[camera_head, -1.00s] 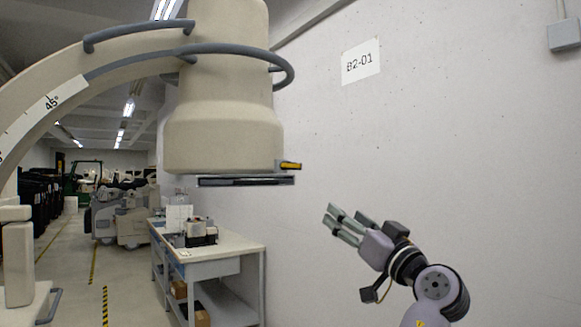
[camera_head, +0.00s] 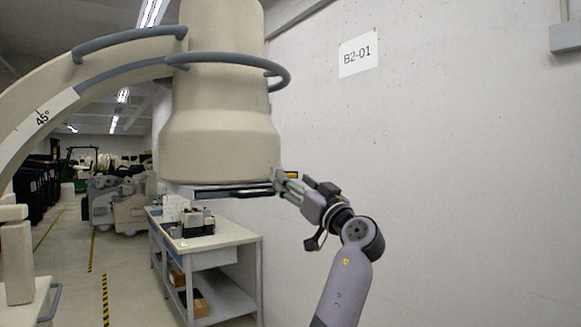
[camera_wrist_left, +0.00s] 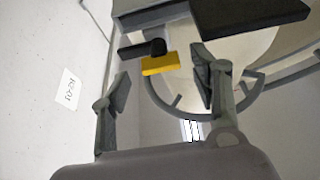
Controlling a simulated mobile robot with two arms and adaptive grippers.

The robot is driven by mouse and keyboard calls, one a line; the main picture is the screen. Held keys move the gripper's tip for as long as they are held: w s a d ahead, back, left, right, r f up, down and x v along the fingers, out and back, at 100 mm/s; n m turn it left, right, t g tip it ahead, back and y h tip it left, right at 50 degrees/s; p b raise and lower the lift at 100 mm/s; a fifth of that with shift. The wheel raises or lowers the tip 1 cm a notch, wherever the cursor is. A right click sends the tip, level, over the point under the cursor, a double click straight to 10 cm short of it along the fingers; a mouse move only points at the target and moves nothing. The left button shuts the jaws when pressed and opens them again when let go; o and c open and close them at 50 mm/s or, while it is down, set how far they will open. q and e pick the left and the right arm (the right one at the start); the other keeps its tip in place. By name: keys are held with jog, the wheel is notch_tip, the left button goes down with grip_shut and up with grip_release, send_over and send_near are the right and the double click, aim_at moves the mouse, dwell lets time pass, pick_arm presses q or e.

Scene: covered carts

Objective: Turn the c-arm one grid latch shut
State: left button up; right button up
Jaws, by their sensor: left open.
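The C-arm's beige cylindrical head (camera_head: 220,135) hangs at upper centre. A flat dark grid (camera_head: 232,192) sits under it, also large in the wrist view (camera_wrist_left: 250,14). The yellow-tipped latch (camera_head: 292,175) is at the head's lower right edge, partly hidden by my gripper. In the wrist view the yellow latch (camera_wrist_left: 160,64) lies crosswise beside a dark pivot, between my finger lines. My left gripper (camera_head: 279,181) is open at the latch, and its two fingers (camera_wrist_left: 162,72) flank it with gaps visible on both sides. Contact is not clear. My right gripper is out of view.
A concrete wall (camera_head: 450,190) with a B2-01 sign (camera_head: 358,53) stands close at right. A workbench (camera_head: 220,236) with equipment is below the head. The curved C-arm (camera_head: 55,92) and its grey rail fill the upper left. Floor shows at lower left.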

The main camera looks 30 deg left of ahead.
aim_at(289, 175)
pick_arm(q)
jog(key=x, duration=0.2)
jog(key=shift+w+a+r+p, duration=0.15)
jog(key=shift+a+p, duration=0.1)
jog(key=shift+p, duration=0.15)
jog(key=shift+c, duration=0.3)
jog(key=c, duration=1.1)
